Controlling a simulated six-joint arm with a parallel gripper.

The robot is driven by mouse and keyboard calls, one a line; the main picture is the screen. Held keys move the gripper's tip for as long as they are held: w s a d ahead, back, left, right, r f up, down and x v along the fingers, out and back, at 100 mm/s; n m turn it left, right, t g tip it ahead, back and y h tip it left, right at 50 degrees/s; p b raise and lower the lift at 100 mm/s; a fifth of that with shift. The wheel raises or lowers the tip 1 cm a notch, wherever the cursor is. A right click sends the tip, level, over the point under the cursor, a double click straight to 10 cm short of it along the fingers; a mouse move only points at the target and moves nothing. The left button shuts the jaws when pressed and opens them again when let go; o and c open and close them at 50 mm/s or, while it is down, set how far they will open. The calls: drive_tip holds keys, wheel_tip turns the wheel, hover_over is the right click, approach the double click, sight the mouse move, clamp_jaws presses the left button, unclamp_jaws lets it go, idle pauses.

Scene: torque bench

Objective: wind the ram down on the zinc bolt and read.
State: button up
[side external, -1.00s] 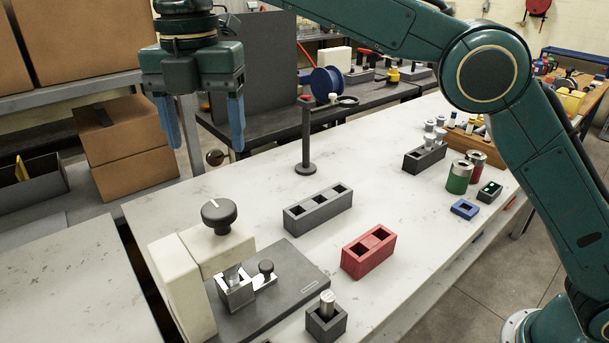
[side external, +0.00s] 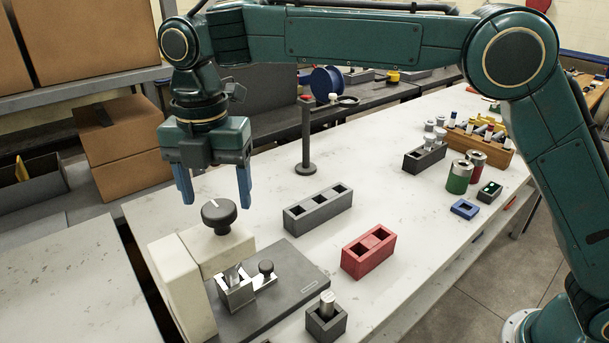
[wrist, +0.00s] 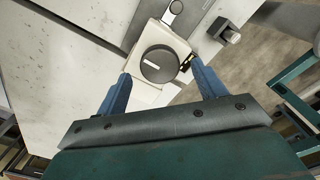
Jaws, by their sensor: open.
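My gripper (side external: 214,187) is open and empty, its two blue fingers pointing down just above the dark round knob (side external: 219,214) on the cream press (side external: 183,289). In the wrist view the knob (wrist: 159,64) with its pale index line lies ahead of and between the fingertips (wrist: 160,88), not touched. Under the press arm, a shiny metal vise block (side external: 236,291) sits on the dark base plate (side external: 290,290); a silver piece stands in it, perhaps the bolt, and I cannot tell if it is zinc. A small dark knob (side external: 266,267) stands beside it.
A grey block with sockets (side external: 318,209), a red two-socket block (side external: 368,253) and a small dark holder with a silver bolt (side external: 326,304) stand nearby. A dark post (side external: 306,140) rises behind. The bench right of the press has some bare room.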

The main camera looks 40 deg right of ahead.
drive_tip(key=shift+f, duration=1.1)
drive_tip(key=c, duration=1)
drive_tip(key=shift+o, duration=0.2)
